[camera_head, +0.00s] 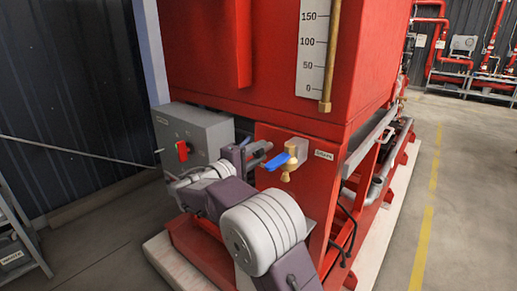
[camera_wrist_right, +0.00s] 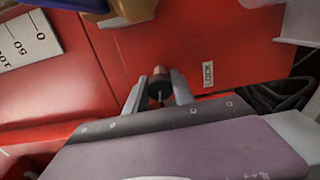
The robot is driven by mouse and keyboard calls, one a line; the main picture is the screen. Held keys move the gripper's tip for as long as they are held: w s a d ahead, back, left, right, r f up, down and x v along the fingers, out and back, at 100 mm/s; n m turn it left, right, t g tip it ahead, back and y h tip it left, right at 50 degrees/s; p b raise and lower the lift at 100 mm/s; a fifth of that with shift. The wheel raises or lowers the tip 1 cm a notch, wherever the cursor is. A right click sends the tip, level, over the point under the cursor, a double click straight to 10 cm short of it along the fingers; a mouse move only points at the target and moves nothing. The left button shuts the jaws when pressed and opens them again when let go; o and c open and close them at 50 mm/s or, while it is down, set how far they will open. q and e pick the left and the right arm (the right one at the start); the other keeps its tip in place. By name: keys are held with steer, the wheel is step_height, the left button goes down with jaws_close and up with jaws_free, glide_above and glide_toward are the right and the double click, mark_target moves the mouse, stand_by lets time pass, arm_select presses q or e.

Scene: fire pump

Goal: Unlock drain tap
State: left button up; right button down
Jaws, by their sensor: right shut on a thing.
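The drain tap is a brass valve (camera_head: 290,175) with a blue lever (camera_head: 277,161), on the front of the red frame below the tank. In the wrist view its blue lever (camera_wrist_right: 75,4) and brass part (camera_wrist_right: 106,17) show at the top edge. A small dark and copper-coloured lock knob (camera_wrist_right: 158,84) stands beside a label reading LOCK (camera_wrist_right: 208,74). My right gripper (camera_head: 261,153) is just left of the tap, its fingers (camera_wrist_right: 157,95) shut on the knob. The knob is hidden in the head view. My left gripper is out of view.
A grey control box (camera_head: 192,132) with a red switch (camera_head: 182,151) stands left of my right gripper. The red tank (camera_head: 270,60) with a level scale (camera_head: 312,45) rises above. Open floor (camera_head: 470,190) lies to the right.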

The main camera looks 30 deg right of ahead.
steer(key=n+p, duration=0.3)
steer(key=n, duration=0.1)
steer(key=shift+n, duration=0.4)
stand_by(0.4)
steer(key=c, duration=1.1)
jaws_free()
steer(key=shift+o, duration=0.2)
steer(key=v, duration=0.9)
steer(key=shift+a+f, duration=0.1)
